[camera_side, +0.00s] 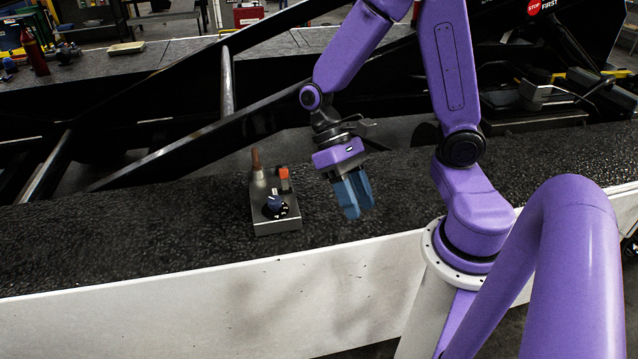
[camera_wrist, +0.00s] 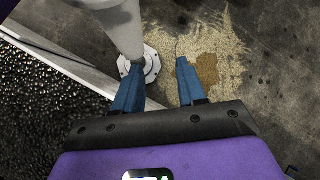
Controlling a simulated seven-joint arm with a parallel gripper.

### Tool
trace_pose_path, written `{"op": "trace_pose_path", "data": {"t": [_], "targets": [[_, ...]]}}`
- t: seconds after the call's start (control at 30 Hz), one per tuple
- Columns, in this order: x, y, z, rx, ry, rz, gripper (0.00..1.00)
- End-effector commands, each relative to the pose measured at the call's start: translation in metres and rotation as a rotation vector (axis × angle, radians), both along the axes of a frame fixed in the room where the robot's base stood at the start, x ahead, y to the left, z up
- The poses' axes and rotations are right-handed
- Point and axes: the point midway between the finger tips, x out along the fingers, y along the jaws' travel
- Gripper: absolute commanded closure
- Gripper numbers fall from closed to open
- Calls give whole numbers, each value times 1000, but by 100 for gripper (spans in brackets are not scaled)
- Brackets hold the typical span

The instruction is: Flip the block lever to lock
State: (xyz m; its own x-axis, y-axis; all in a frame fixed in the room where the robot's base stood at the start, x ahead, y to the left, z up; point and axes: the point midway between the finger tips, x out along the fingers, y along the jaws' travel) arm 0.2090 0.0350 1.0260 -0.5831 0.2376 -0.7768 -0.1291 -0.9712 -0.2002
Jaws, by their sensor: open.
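A small grey control box (camera_side: 276,213) sits on the black belt. It carries a dark round knob (camera_side: 275,206), an orange-red piece (camera_side: 284,174) at its back right and an upright brown-tipped lever (camera_side: 256,161) at its back left. Which of these is the block lever, and whether it is locked, I cannot tell. My gripper (camera_side: 357,212) hangs over the belt to the right of the box, apart from it, with its blue fingers pointing down. In the wrist view my gripper (camera_wrist: 160,64) shows its two fingers spread with nothing between them; the box is not in that view.
The textured black belt (camera_side: 110,235) is clear around the box. A white side rail (camera_side: 150,315) runs along its front edge. Black frame bars (camera_side: 190,135) slope behind the box. The wrist view shows concrete floor with a sandy spill (camera_wrist: 217,45) beyond the rail.

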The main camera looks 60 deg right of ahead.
Motion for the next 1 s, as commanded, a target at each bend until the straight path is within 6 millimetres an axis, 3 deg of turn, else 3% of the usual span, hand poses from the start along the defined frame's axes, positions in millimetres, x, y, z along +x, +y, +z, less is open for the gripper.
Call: {"op": "trace_pose_path", "data": {"t": [0.27,0.47,0.73,1.0], "targets": [[48,-19,-22,88,308,-535,60],[90,-49,-40,223,513,-940,60],[139,-123,-74,493,742,-1479,60],[153,-206,-110,791,879,-1907,60]]}}
